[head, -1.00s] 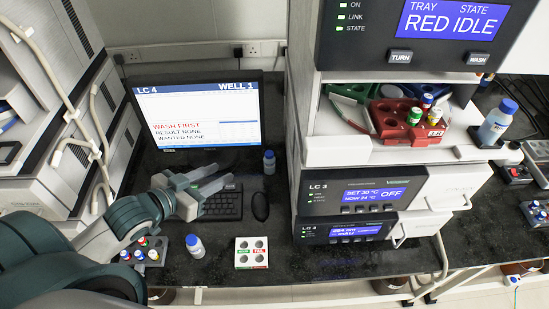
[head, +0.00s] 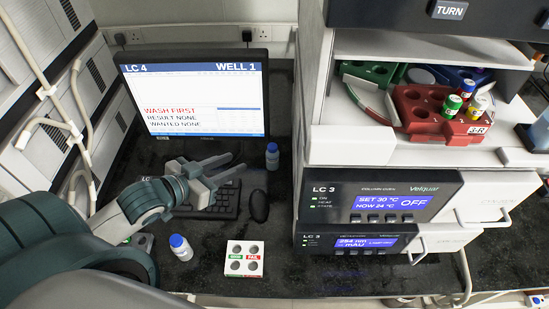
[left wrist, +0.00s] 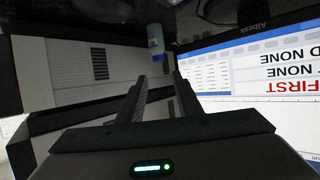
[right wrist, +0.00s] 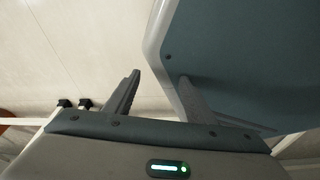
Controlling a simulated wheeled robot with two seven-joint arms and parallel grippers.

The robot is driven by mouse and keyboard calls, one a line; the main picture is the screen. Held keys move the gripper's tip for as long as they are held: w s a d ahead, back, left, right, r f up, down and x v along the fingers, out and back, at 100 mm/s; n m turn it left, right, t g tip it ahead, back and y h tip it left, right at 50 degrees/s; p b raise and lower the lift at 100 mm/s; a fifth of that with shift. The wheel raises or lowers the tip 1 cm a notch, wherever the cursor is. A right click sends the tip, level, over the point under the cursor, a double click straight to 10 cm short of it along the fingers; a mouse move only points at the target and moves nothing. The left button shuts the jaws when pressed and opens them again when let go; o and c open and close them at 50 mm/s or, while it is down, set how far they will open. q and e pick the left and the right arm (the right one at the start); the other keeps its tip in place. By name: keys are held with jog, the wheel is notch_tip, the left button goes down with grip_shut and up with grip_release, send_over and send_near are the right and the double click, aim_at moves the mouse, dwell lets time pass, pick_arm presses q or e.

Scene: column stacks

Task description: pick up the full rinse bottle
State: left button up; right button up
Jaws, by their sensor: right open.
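A small blue-capped bottle (head: 272,157) stands upright on the dark bench, right of the monitor; a bottle also shows beyond the fingers in the left wrist view (left wrist: 155,40). A second, white blue-capped bottle (head: 181,248) stands at the front left. I cannot tell which is the full rinse bottle. My left gripper (head: 238,164) is open and empty over the keyboard, left of and apart from the first bottle. My right gripper (right wrist: 158,88) is open and empty, beside a blue-grey panel.
The monitor (head: 195,95) stands behind my left gripper, with the keyboard (head: 205,200) and mouse (head: 259,206) below. A white block with wells (head: 244,259) lies in front. The instrument stack (head: 385,200), with a red vial tray (head: 425,112), bounds the right side.

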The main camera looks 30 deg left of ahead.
pick_arm(q)
jog(key=shift+s+r, duration=0.1)
jog(key=shift+s, duration=0.05)
pick_arm(e)
jog(key=shift+s+r, duration=0.1)
pick_arm(q)
jog(key=p, duration=0.3)
send_near(270, 148)
jog(key=x, duration=0.5)
jog(key=shift+w+a, duration=0.15)
jog(key=shift+w, duration=0.1)
jog(key=shift+w+f, duration=0.25)
pick_arm(e)
jog(key=s+d+g, duration=0.1)
jog(key=s+d, duration=0.1)
jog(key=s, duration=0.4)
jog(key=shift+d+r+g+h, duration=0.3)
jog(key=shift+d+r+g, duration=0.05)
jog(key=shift+r+g, duration=0.05)
